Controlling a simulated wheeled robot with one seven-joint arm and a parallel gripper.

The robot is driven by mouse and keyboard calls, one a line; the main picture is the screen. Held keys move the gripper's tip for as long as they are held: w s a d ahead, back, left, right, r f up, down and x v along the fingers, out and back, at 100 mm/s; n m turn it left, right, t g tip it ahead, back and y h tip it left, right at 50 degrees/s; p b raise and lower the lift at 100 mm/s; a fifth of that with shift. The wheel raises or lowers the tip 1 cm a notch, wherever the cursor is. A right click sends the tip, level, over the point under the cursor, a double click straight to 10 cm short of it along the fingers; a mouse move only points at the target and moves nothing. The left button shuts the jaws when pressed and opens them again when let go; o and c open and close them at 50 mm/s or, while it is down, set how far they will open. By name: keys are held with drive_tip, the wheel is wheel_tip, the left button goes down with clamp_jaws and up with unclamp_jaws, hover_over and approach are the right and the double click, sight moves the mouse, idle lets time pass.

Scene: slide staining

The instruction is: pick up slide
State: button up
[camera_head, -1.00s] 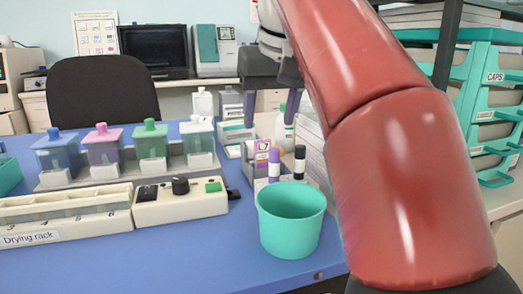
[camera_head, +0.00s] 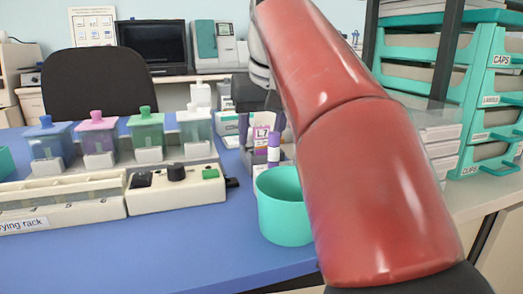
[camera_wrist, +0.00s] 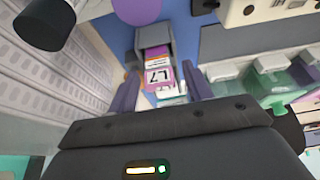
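The slide (camera_head: 262,131) has a purple-and-white label end marked L7. It stands in a small grey holder on the blue table. In the wrist view, the slide (camera_wrist: 158,76) shows near the middle, with the grey holder (camera_wrist: 152,36) just beyond it. My gripper (camera_head: 259,139) is above and around the label end. In the wrist view, the fingers of my gripper (camera_wrist: 159,84) are apart, one on each side of the slide, with a gap to it. The slide's lower part is hidden.
A teal cup (camera_head: 284,212) stands close in front, partly behind my arm. A purple-banded marker (camera_head: 273,152) is beside the holder. Staining jars (camera_head: 146,135) and a control box (camera_head: 177,190) lie left. Teal drawers (camera_head: 490,110) stand right.

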drive_tip(key=c, duration=1)
